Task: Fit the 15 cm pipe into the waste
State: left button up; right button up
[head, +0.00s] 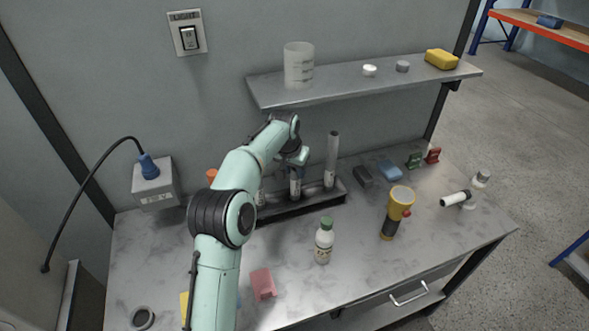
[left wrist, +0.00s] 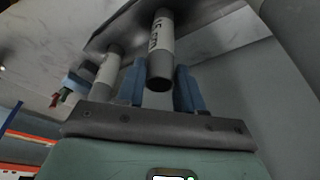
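A rack (head: 326,198) on the bench holds several upright grey pipes with white labels. One labelled pipe (head: 295,188) stands right under my left gripper (head: 293,160); the left wrist view shows this pipe (left wrist: 160,62), its label apparently reading 15 cm. The blue fingers of the left gripper (left wrist: 160,90) are apart, one on each side of the pipe's end, and look open. A taller pipe (head: 332,155) stands to the right in the rack. A white fitting with a side branch (head: 470,195), possibly the waste, stands at the bench's right. My right gripper is not in view.
A wall shelf (head: 360,83) with a translucent beaker (head: 298,65) overhangs behind. The bench (head: 350,275) is clear at front right.

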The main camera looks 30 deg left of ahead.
pick_arm(q)
jog(key=c, duration=0.5)
jog(key=shift+r, duration=4.7)
